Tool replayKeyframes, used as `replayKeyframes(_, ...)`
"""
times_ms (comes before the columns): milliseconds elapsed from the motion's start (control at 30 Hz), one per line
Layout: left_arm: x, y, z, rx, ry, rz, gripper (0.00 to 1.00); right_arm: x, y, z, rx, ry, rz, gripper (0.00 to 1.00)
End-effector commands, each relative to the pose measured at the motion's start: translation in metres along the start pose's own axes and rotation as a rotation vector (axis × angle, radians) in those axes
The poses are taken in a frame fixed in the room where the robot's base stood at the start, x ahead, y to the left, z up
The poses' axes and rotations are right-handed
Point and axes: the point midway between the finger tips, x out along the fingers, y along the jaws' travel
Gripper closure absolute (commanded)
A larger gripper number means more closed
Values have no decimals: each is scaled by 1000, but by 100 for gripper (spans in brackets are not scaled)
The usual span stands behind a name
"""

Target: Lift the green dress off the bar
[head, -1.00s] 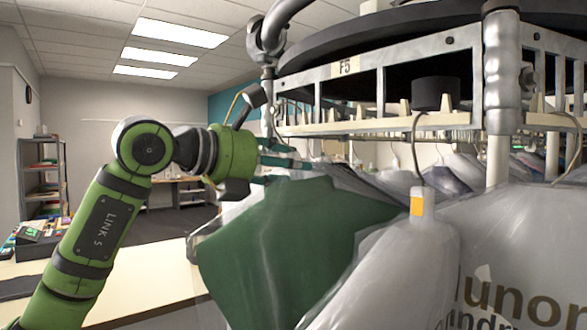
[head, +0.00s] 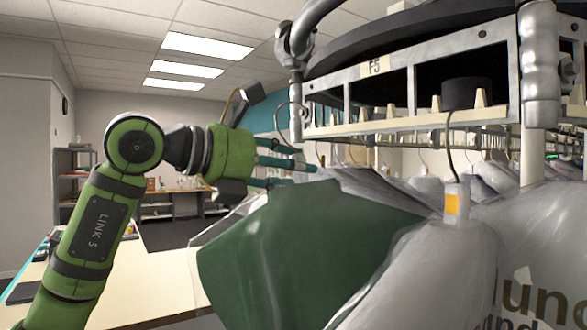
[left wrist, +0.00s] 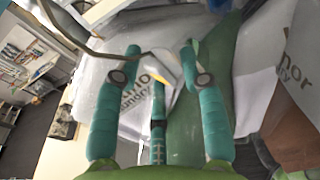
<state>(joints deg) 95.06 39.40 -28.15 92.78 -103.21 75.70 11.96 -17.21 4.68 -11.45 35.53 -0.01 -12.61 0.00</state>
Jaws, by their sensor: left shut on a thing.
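The green dress (head: 290,250) hangs in a clear cover at the near end of the rail, in the middle of the head view. My left gripper (head: 308,167) is at its top, with its teal fingers around the dress's hanger. A thin wire hook (head: 280,106) rises above the fingers beside the rail's end post; I cannot tell if it touches the bar. In the left wrist view the gripper (left wrist: 158,58) has the wire hook (left wrist: 85,42) running up left from its fingers and the green dress (left wrist: 185,130) below. The grip itself is partly hidden. My right gripper is not in view.
The metal rail frame (head: 400,126) stands at upper right. A white-covered garment (head: 420,270) hangs close against the dress's right side, with more bagged garments behind. A pale counter (head: 150,280) lies at lower left. Open floor shows beyond it.

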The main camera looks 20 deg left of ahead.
Motion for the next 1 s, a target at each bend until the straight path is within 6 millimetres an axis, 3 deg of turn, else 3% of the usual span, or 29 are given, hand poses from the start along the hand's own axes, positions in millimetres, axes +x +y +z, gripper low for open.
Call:
replayKeyframes(367, -8, 0, 1, 1, -8, 2, 100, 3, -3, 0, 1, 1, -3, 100)
replayKeyframes(1000, -68, 0, -8, 0, -8, 1, 100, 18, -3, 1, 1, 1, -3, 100)
